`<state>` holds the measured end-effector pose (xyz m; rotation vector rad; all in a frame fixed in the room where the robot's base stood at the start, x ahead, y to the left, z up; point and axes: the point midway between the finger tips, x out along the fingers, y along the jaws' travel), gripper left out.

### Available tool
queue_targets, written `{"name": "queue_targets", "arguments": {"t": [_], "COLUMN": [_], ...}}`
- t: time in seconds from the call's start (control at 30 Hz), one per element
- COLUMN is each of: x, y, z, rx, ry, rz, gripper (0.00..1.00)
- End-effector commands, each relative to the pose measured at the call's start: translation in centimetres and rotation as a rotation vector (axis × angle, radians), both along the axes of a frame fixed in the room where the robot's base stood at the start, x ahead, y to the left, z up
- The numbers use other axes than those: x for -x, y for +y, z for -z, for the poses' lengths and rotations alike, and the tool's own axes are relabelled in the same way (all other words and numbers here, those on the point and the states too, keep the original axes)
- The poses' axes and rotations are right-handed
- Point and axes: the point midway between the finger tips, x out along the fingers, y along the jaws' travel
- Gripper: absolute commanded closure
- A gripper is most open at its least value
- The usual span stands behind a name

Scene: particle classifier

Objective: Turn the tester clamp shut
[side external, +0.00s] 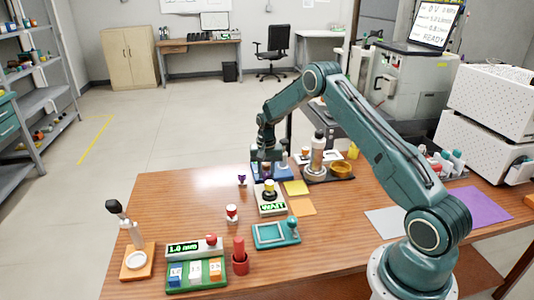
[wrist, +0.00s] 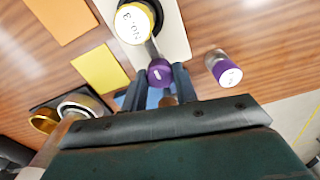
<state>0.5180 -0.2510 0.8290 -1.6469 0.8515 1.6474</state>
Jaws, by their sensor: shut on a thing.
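The tester (side external: 271,208) is a pale block on the wooden table with a lit display reading WAIT. A piece with a yellow cap (side external: 268,188) stands on it; in the wrist view its top (wrist: 133,24) is marked No. 3. A grey lever (wrist: 151,47) runs from beside that piece to a purple knob (wrist: 159,73). My gripper (wrist: 158,86) has its fingers on either side of the knob and is shut on it. In the side view my gripper (side external: 267,157) is low behind the tester, and the knob is hard to make out.
A purple-capped vial (wrist: 223,68) stands close beside my gripper. A red-and-white vial (side external: 232,213) stands left of the tester. Yellow (side external: 296,187) and orange (side external: 302,206) squares lie to its right. A dark tray (side external: 327,177) and a teal device (side external: 276,235) are near.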

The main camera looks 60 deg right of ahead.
Motion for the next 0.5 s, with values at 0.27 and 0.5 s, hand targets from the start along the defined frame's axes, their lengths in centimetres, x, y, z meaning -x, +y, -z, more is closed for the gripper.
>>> {"name": "queue_targets", "arguments": {"t": [0.27,0.5], "x": [-0.03,-0.03], "y": [0.0,0.0], "z": [-0.09,-0.07], "rx": [0.001,0.001], "ry": [-0.001,-0.001], "rz": [0.006,0.005], "gripper": [0.94,0.49]}}
